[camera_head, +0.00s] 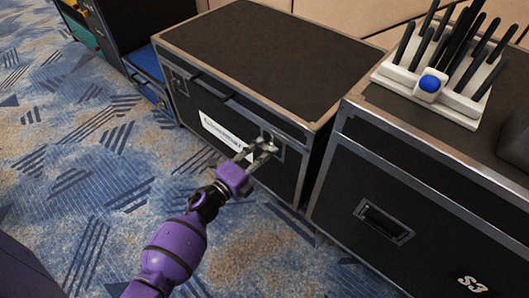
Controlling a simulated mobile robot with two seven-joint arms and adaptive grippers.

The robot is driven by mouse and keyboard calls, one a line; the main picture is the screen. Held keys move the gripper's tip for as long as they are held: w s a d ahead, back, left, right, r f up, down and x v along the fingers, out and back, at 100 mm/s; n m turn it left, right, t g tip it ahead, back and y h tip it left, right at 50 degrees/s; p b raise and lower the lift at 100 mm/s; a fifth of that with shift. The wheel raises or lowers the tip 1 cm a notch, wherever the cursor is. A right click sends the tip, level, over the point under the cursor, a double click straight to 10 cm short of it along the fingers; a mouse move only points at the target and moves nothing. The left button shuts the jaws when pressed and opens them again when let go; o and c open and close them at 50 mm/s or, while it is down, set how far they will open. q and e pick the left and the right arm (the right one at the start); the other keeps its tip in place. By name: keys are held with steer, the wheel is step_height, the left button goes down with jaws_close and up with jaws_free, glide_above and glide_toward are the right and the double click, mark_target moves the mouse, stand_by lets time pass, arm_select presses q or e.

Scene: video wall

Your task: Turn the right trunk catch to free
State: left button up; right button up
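The black trunk (262,54) with metal edges stands in the middle of the head view. Its right catch (275,146) is on the front face, partly hidden by my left gripper (260,150). The left catch (180,82) shows near the trunk's left front edge. My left gripper reaches up from below, with its fingertips at the right catch. Some space shows between the fingers, but whether they close on the catch is unclear. The catch's turn position is too small to read. My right gripper is not in view.
A second black case (375,180) marked S3 stands close on the right, with a narrow gap between. A white rack (432,85) with several black sticks and a blue ball sits on it. A white label (225,135) is on the trunk front. Carpet is clear at left.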

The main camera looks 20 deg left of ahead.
arm_select(q)
steer(key=shift+w+d, duration=0.1)
steer(key=shift+w, duration=0.2)
jaws_close()
